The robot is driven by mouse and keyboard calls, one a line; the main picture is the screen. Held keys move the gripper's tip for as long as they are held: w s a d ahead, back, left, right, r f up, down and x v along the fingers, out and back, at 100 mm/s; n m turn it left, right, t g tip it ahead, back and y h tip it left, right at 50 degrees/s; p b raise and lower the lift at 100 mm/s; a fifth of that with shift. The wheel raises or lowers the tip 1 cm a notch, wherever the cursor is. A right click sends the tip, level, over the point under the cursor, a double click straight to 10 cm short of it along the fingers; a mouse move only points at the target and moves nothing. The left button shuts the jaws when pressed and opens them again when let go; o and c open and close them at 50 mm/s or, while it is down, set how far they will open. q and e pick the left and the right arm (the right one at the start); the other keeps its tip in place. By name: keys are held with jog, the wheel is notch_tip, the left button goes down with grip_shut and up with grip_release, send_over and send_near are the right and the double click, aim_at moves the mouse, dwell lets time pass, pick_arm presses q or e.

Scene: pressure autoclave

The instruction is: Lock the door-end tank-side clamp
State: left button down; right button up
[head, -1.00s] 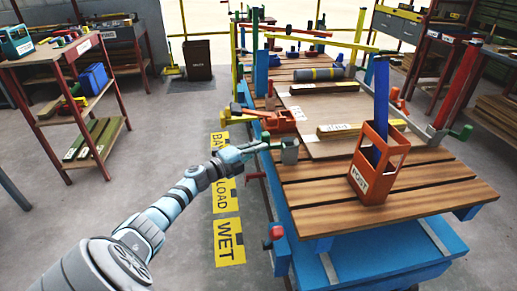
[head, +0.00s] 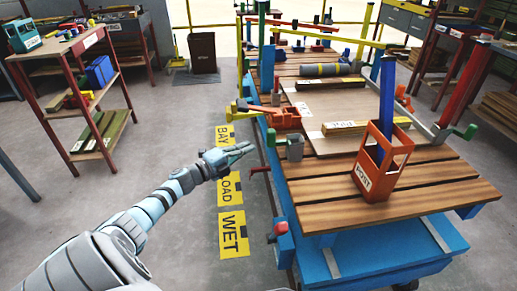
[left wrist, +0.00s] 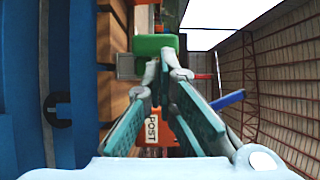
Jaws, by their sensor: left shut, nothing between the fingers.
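A clamp with a grey block (head: 295,148) and a green handle (head: 273,137) sits on the left edge of the slatted cart top; I cannot tell from labels whether it is the door-end tank-side one. My left gripper (head: 248,148) is just left of it, over the floor, apart from the handle and empty, with its fingers together. In the left wrist view, the green handle (left wrist: 155,44) and grey block (left wrist: 128,67) show beyond the fingers (left wrist: 160,85), which partly cover the view. My right gripper is not in view.
An orange POST holder (head: 371,183) with a blue bar stands on the cart's near end (head: 430,195). Another green-handled part (head: 464,132) is at the right edge. An orange bracket (head: 283,118) lies beyond the clamp.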

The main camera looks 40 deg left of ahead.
pick_arm(q)
jog(key=s+a, duration=0.1)
jog(key=a, duration=0.2)
jog(key=shift+s, duration=0.35)
